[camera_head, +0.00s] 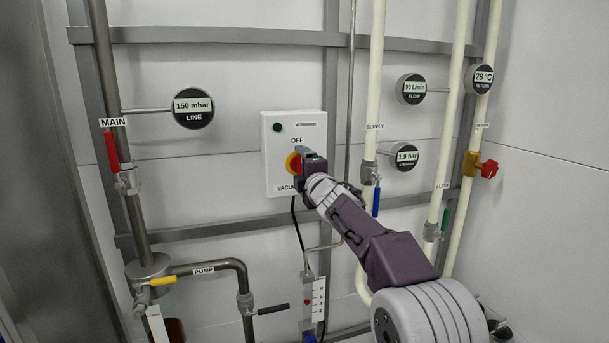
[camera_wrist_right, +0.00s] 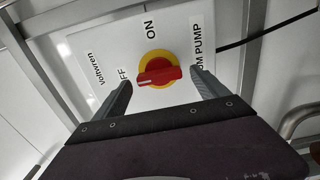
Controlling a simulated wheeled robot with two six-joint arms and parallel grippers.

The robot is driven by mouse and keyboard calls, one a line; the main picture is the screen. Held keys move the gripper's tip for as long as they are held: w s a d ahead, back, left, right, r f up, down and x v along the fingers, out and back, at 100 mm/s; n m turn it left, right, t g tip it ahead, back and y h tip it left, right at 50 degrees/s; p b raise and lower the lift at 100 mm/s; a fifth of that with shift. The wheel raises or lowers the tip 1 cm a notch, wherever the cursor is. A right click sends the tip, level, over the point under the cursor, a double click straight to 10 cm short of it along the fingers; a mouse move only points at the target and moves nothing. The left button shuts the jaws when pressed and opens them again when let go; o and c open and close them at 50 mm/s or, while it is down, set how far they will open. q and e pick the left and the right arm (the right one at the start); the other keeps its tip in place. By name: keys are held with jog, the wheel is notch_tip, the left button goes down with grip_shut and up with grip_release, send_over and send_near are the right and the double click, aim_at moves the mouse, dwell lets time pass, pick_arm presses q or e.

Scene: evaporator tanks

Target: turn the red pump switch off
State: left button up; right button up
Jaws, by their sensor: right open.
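The red switch (camera_head: 292,163), a red knob on a yellow disc, is on the front of a white wall box (camera_head: 281,188). In the right wrist view the red knob (camera_wrist_right: 157,72) shows clearly. Its grip bar lies along the line between the partly covered OFF label and the PUMP label; ON is to one side. My right gripper (camera_head: 303,161) is in front of the switch and hides part of it. In the wrist view its open fingers (camera_wrist_right: 162,80) are on either side of the knob, with gaps showing. Whether they reach its depth is unclear. My left gripper is out of view.
A dark green lamp (camera_head: 277,127) is on the box. A pale supply pipe (camera_head: 376,80) with a blue valve handle (camera_head: 376,202) runs right of it. A LINE gauge (camera_head: 193,108) and a red-handled MAIN valve (camera_head: 112,152) are at left. A black cable hangs below the box.

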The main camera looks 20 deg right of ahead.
jog(key=s+b, duration=0.1)
jog(key=s, duration=0.7)
jog(key=shift+b, duration=0.35)
jog(key=s+f+m+g+h+p, duration=0.1)
jog(key=s+f+m+g, duration=0.35)
jog(key=f, duration=0.95)
jog(key=s+f+m+g, duration=0.3)
jog(key=s+f+g, duration=0.15)
jog(key=f, duration=0.85)
jog(key=s+a+f+m+g, duration=0.1)
jog(key=s+f+m+g, duration=0.3)
jog(key=s+f, duration=0.4)
jog(key=s+f+m+g, duration=0.3)
jog(key=s+f+m, duration=0.4)
jog(key=s, duration=0.7)
jog(key=shift+s+a+f+g+y, duration=0.3)
jog(key=shift+s+a+f+g, duration=0.1)
jog(key=shift+f, duration=0.15)
